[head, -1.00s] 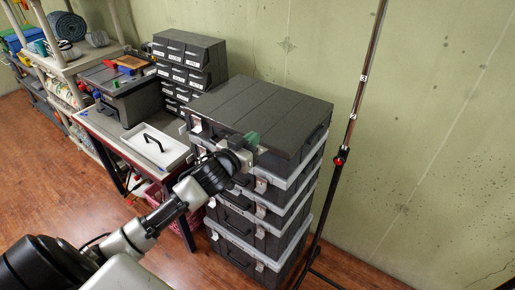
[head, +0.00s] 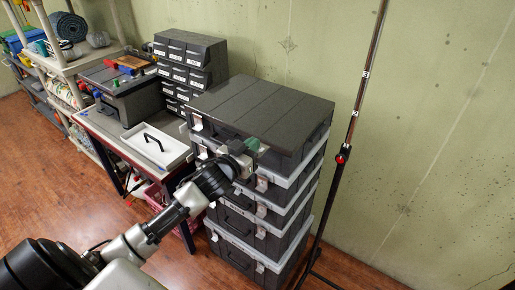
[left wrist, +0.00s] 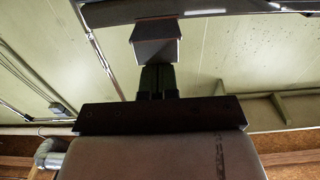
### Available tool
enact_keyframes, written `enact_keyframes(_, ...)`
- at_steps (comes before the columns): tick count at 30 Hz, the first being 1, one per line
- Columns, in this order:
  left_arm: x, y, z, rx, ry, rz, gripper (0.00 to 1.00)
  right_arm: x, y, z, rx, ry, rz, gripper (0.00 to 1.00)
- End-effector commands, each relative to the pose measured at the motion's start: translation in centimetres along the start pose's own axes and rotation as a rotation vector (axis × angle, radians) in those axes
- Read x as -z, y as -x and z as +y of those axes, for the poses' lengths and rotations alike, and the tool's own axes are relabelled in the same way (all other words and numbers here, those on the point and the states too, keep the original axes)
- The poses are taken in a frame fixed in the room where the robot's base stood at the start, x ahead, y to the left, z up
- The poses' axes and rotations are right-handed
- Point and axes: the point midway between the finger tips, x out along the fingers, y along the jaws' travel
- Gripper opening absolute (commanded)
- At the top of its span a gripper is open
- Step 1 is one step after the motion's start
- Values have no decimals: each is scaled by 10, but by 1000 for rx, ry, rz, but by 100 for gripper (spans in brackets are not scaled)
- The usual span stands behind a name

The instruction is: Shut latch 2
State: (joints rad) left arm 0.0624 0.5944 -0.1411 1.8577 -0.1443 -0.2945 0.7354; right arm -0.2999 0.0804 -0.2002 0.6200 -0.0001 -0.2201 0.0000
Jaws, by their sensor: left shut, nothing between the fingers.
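A stack of dark grey cases stands beside the wall. The top case (head: 262,112) has a pale metal latch (head: 197,124) at the left of its front. A second latch (head: 263,151), near the front right corner, is partly covered by my left gripper. No numbers are readable, so I cannot tell which is latch 2. My left gripper (head: 254,144) is shut and empty, close against the case front at the right-hand latch. In the left wrist view, its closed fingers (left wrist: 157,84) point at a grey block-shaped piece (left wrist: 157,47); contact is unclear. My right gripper is out of view.
Lower cases with pale rims and latches (head: 260,184) continue the stack. A workbench with a white tray (head: 156,145) and a drawer cabinet (head: 188,62) is on the left.

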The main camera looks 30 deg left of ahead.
Motion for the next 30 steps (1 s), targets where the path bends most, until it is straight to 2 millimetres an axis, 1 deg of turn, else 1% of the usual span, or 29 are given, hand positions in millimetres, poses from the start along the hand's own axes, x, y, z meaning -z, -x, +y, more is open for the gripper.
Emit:
enact_keyframes(1, -7, 0, 0, 2, 2, -6, 0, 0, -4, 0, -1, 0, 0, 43)
enact_keyframes(17, -33, 0, 0, 2, 1, -4, 0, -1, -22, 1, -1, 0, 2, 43)
enact_keyframes(24, -30, 0, 0, 1, 1, -3, 0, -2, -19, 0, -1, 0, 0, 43)
enact_keyframes(30, -30, 10, 0, 1, 2, -4, 0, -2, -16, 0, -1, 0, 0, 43)
